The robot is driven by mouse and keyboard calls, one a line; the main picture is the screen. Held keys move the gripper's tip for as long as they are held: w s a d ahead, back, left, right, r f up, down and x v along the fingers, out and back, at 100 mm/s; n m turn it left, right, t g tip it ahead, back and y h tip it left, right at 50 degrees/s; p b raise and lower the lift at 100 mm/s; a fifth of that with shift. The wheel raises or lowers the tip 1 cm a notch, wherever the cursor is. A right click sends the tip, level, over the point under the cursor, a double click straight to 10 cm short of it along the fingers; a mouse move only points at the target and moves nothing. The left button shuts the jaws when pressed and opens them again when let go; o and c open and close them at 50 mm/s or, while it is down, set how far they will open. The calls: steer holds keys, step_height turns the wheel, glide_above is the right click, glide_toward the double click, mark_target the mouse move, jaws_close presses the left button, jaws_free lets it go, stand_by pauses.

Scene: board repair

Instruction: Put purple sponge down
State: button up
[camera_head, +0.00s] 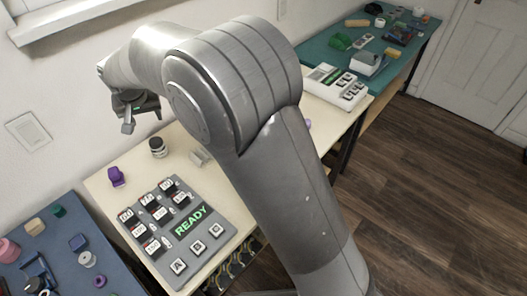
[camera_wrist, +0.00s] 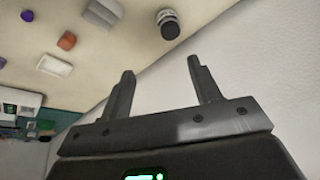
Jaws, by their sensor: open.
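A purple object (camera_head: 116,176), perhaps the sponge, sits on the cream table near the wall, left of a dark-and-white jar. Another small purple piece (camera_wrist: 27,15) lies on the table at the upper left of the wrist view; I cannot tell which is the sponge. My gripper (camera_head: 128,122) is raised above the table by the wall, apart from both. In the wrist view its two fingers (camera_wrist: 160,88) are spread with nothing between them.
The jar (camera_head: 157,147) stands near the wall. A grey panel (camera_head: 180,232) reading READY fills the table's front left. A blue bench (camera_head: 60,270) with small parts is at lower left. A white device (camera_head: 335,86) and a teal bench (camera_head: 318,50) are farther back. My arm hides mid-table.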

steer(key=s+d+r+m, duration=0.15)
steer(key=d+r, duration=0.25)
steer(key=d, duration=0.5)
steer(key=s+d+r, duration=0.2)
steer(key=d+r, duration=0.1)
steer(key=d, duration=0.5)
steer(key=s+d+r, duration=0.2)
steer(key=d+r, duration=0.2)
steer(key=d, duration=0.5)
steer(key=s+d+f+m+t+h, duration=0.1)
steer(key=s+d+f, duration=0.1)
steer(key=s+d, duration=1.5)
steer(key=s, duration=0.4)
steer(key=shift+d+m+h, duration=0.3)
steer(key=shift+m, duration=0.05)
